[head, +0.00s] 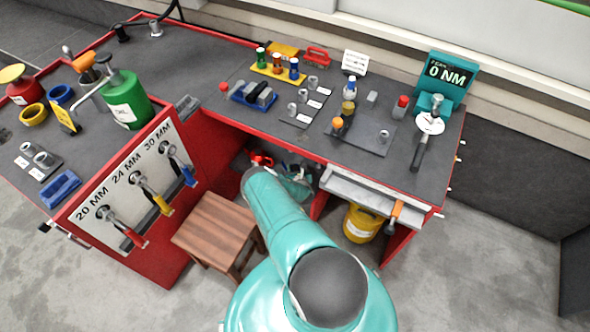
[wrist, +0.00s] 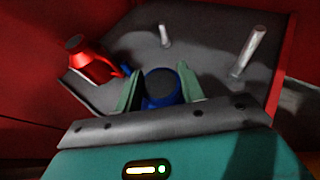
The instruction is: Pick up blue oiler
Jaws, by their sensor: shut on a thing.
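The blue oiler (wrist: 162,98) is between the two green fingers of my gripper (wrist: 160,90) in the wrist view. It has a dark round top with a blue rim and body. My gripper is shut on it. A red oiler-like can (wrist: 95,62) stands just to its left, close to the left finger. In the head view my arm reaches under the right workbench, where a red can (head: 262,160) shows beside it. The blue oiler is hidden in the head view.
A grey shelf (wrist: 195,40) with two upright pale pegs (wrist: 252,48) lies around the fingers, with red walls at the sides. A wooden stool (head: 215,230) stands left of my arm. A yellow bucket (head: 362,224) and the red-edged benchtop (head: 340,165) are close by.

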